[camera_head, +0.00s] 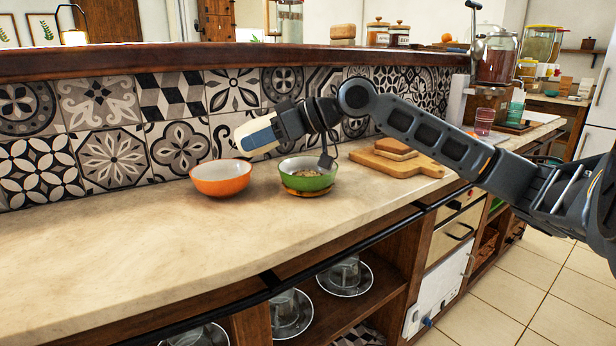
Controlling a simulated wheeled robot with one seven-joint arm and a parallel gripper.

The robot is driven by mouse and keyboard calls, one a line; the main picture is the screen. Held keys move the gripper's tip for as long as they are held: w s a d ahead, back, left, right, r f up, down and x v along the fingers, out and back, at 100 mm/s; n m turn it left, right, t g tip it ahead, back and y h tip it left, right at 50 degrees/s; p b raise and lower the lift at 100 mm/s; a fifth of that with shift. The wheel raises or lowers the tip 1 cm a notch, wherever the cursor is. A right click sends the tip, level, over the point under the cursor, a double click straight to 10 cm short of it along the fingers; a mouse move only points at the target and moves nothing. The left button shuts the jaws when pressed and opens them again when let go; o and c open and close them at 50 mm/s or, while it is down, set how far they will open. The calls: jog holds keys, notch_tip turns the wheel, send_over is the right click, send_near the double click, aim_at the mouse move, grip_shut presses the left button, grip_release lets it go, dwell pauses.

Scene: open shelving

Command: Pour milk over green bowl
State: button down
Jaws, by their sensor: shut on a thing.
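My gripper (280,126) is shut on the milk container (256,136), a white and blue carton or bottle. The container is tipped over, close to lying on its side, with its white end pointing left. It is held in the air above the counter, above and left of the green bowl (317,183). I cannot tell which end has the opening, and no stream of milk shows. The green bowl stands upright on the counter and has light brown bits (306,173) in it. A dark part of my arm's end hangs in front of the bowl's back right rim.
An orange bowl (221,179) stands left of the green bowl. A wooden board (405,165) with a slab on it lies to the right. The tiled wall (110,150) is close behind. The counter (110,240) is clear at the front left.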

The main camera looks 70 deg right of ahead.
jog(key=shift+f+n+t+b, duration=0.3)
jog(key=shift+t+b, duration=0.3)
jog(key=shift+b, duration=0.5)
jog(key=shift+s, duration=0.15)
jog(key=b, duration=0.1)
jog(key=s+t+b, duration=0.1)
jog(key=shift+d+f+b, duration=0.15)
jog(key=shift+f+b, duration=0.1)
jog(key=shift+b, duration=0.1)
jog(key=shift+r+n+y, duration=0.2)
jog(key=shift+n+y, duration=0.1)
jog(key=shift+s+d+f+n+t+b, duration=0.15)
jog(key=shift+s+n+t+b, duration=0.2)
jog(key=shift+n+b, duration=0.4)
jog(key=shift+s+f+t+b, duration=0.25)
jog(key=shift+f+t+b, duration=0.45)
jog(key=shift+b, duration=1.55)
jog(key=shift+s+r+t+y+b, duration=0.1)
jog(key=shift+r+t+y+b, duration=0.2)
jog(key=shift+r+t+b, duration=0.3)
jog(key=shift+r, duration=0.4)
